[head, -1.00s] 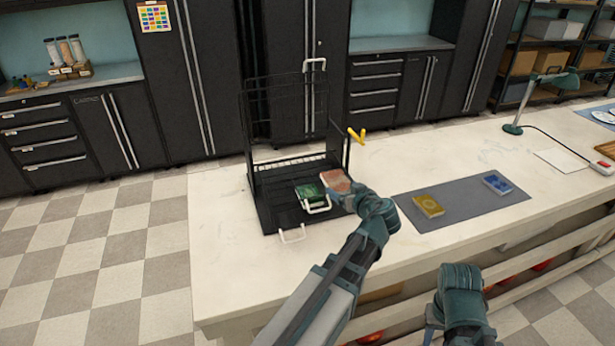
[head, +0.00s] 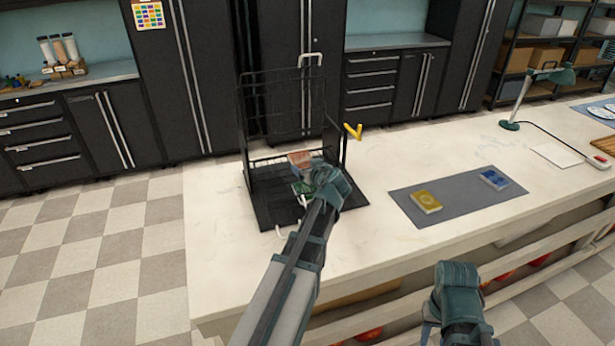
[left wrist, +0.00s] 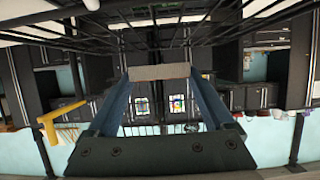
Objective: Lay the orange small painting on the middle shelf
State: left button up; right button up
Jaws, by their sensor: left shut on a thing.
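The orange small painting (head: 299,157) is held at the end of my left gripper (head: 318,172), over the black wire rack (head: 262,205) and in front of its back grid. In the left wrist view, the painting's thin edge (left wrist: 160,72) spans the two blue fingertips, with rack wires close by. Whether the orange painting touches a shelf is hidden. My right gripper (head: 429,322) is low at the front, its fingers mostly out of sight.
A yellow painting (head: 426,201) and a blue painting (head: 494,179) lie on the grey mat (head: 458,193) to the right. A yellow hook (head: 352,131) sticks out from the rack's right side. A green lamp (head: 548,76) stands farther right. The white tabletop (head: 375,172) is bare between rack and mat.

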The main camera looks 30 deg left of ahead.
pick_arm(q)
jog(key=shift+f+b, duration=1.6)
jog(key=shift+f, duration=0.2)
jog(key=shift+f, duration=0.2)
jog(key=o, duration=1.1)
jog(key=shift+r, duration=0.1)
jog(key=shift+r, duration=0.2)
jog(key=p+v, duration=0.4)
jog(key=v, duration=0.8)
jog(key=shift+f+p, duration=0.15)
jog(key=shift+p, duration=0.2)
